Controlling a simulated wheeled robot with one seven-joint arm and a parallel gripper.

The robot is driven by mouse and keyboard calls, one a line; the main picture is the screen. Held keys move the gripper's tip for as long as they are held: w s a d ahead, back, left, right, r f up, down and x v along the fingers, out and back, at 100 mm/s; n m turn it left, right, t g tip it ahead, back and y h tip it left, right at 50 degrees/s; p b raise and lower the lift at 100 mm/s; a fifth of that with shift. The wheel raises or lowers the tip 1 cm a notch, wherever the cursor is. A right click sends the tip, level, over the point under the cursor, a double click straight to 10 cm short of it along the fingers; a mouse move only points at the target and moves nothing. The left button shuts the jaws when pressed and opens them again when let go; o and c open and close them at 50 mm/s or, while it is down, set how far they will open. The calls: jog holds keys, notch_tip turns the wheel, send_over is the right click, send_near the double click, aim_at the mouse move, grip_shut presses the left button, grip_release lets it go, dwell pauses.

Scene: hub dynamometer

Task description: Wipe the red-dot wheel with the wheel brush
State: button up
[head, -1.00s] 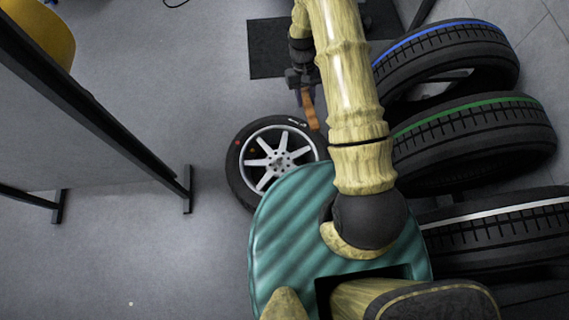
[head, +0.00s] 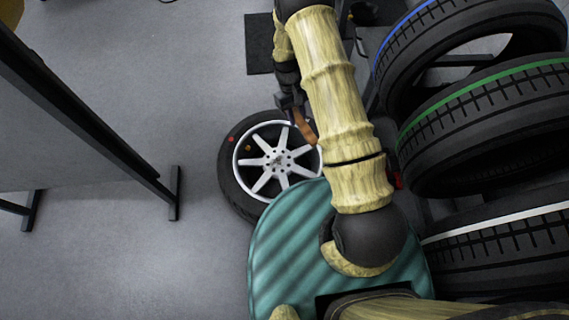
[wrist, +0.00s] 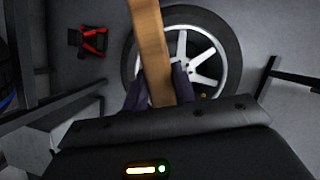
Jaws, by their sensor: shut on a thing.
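The red-dot wheel (head: 244,190) lies flat on the floor, a black tire with a silver spoked rim and a red dot on its upper left sidewall. The wheel also shows in the wrist view (wrist: 231,28), behind the brush. My gripper (head: 292,104) is shut on the wheel brush (head: 304,126), whose brown wooden handle shows. In the wrist view the brush (wrist: 150,45) stands between both fingers and reaches past the top edge, so its far end is hidden there. In the head view the brush overlaps the rim's upper right; I cannot tell whether it touches.
Several tires stand at the right, with a blue-striped (head: 408,50), a green-striped (head: 440,120) and a white-striped one (head: 480,235). A dark metal frame (head: 100,125) stands at the left. A red and black object (wrist: 92,41) lies on the floor. Floor left of the wheel is clear.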

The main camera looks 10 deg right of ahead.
jog(key=a+f+n+b, duration=0.2)
jog(key=f+b, duration=1.2)
jog(key=f, duration=0.2)
jog(key=a+f+n+h+b, duration=0.1)
jog(key=a+f+n+b, duration=0.1)
jog(key=f+b, duration=1.3)
notch_tip(320, 180, down, 2)
jog(key=shift+w+f+t, duration=0.1)
jog(key=shift+w+t, duration=0.15)
jog(key=shift+t, duration=0.15)
jog(key=shift+h, duration=0.3)
